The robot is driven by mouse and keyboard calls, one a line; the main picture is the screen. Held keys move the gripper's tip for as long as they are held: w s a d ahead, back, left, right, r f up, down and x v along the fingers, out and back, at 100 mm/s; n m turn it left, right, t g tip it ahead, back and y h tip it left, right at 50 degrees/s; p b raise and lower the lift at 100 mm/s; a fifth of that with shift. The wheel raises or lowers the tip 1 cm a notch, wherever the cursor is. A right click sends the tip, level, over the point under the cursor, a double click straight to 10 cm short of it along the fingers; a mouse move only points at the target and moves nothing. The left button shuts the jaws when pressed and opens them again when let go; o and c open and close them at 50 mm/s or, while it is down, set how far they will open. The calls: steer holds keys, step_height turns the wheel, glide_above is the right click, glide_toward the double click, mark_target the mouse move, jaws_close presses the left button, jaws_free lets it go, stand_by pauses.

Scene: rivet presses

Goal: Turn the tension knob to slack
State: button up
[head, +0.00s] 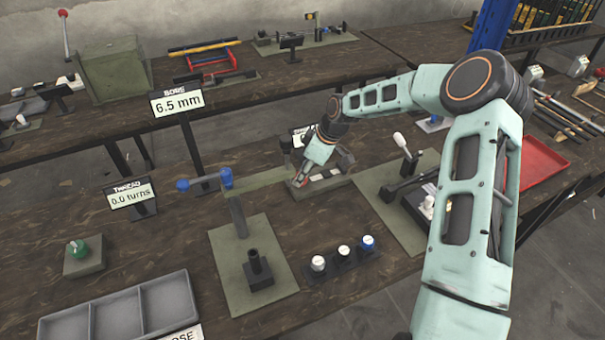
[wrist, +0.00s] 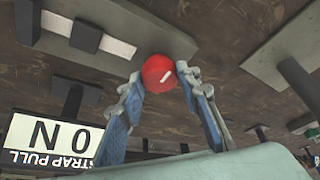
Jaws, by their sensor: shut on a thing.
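A round red knob (wrist: 157,70) with a short white mark shows in the wrist view, at the end of a grey strap fixture (wrist: 140,32). I take it to be the tension knob. My gripper (wrist: 163,82) has its two blue-grey fingers on either side of the knob, shut on it. In the head view my gripper (head: 299,182) reaches down to the left end of the fixture, and its fingers hide most of the knob.
A blue-handled post (head: 226,180) stands left of my gripper. Several small capped pieces (head: 343,251) stand in front. A white-knobbed lever (head: 400,141) is to the right. A green knob (head: 77,249) and grey tray (head: 120,315) are at front left.

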steer(key=o, duration=1.1)
steer(key=v, duration=1.2)
steer(key=shift+s+f, duration=0.1)
